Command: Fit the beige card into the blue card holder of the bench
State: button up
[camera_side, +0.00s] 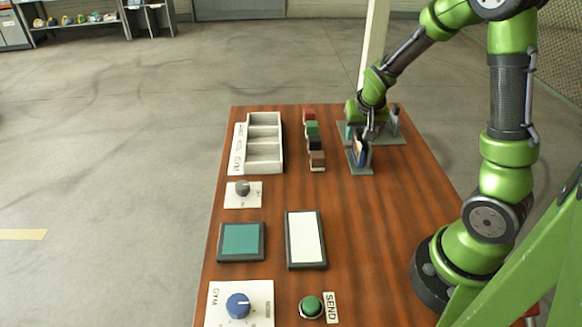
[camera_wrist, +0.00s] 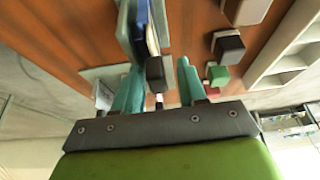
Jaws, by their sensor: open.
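My gripper (camera_wrist: 159,68) is open, with its two teal fingers apart. In the side view it (camera_side: 369,132) hangs low over the far right part of the bench. In the wrist view a small dark block (camera_wrist: 155,74) shows between the fingertips; I cannot tell whether they touch it. Just beyond it are a narrow beige strip (camera_wrist: 152,42), which may be the beige card, and a blue upright piece (camera_wrist: 142,14), which may be the blue card holder. In the side view this small stand (camera_side: 359,156) is partly hidden by my gripper.
A row of coloured blocks (camera_side: 314,138) stands left of the stand, then a white compartment tray (camera_side: 264,148). Another grey stand (camera_side: 392,124) is behind my gripper. Knobs, two framed panels and a green button (camera_side: 311,306) occupy the near part. Bare wood (camera_side: 385,215) lies at the right.

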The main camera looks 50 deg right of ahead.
jog(key=shift+s+d, duration=0.25)
jog(key=shift+s, duration=0.1)
jog(key=w+v, duration=0.1)
jog(key=v, duration=1.5)
jog(key=shift+s+a+r, duration=0.2)
jog(key=shift+a+r, duration=0.15)
jog(key=shift+r, duration=0.1)
jog(key=s+a+n+t+y, duration=0.2)
jog(key=s+a, duration=0.1)
jog(key=a, duration=0.5)
jog(key=s+a+r+n+t+y, duration=0.1)
jog(key=s+a+n+y, duration=0.2)
jog(key=a, duration=0.5)
jog(key=shift+s+a+t, duration=0.3)
jog(key=shift+s+t, duration=0.1)
jog(key=shift+s, duration=0.1)
